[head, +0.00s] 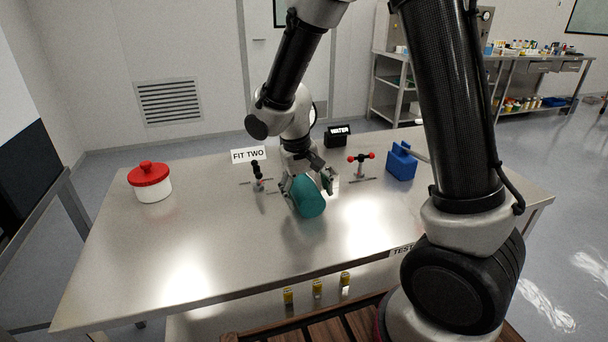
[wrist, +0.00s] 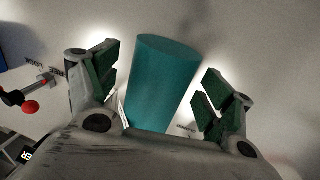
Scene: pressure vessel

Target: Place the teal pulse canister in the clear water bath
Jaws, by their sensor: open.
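The teal pulse canister (head: 309,201) is at the middle of the steel table, a plain cylinder that looks tilted in the head view. My gripper (head: 307,185) is open around it, one finger on each side. In the wrist view the canister (wrist: 163,85) stands between the green finger pads of my gripper (wrist: 160,88), with a visible gap to the right pad and a narrower one to the left. I cannot tell if its end rests on the table. A black block marked WATER (head: 338,136) is at the back; I cannot make out a clear bath.
A white pot with a red lid (head: 151,181) stands at the left. A FIT TWO sign (head: 248,155), a black-knobbed valve (head: 257,174) and a red-knobbed valve (head: 361,164) stand behind my gripper. A blue block (head: 401,161) is at the right. The table's front left is clear.

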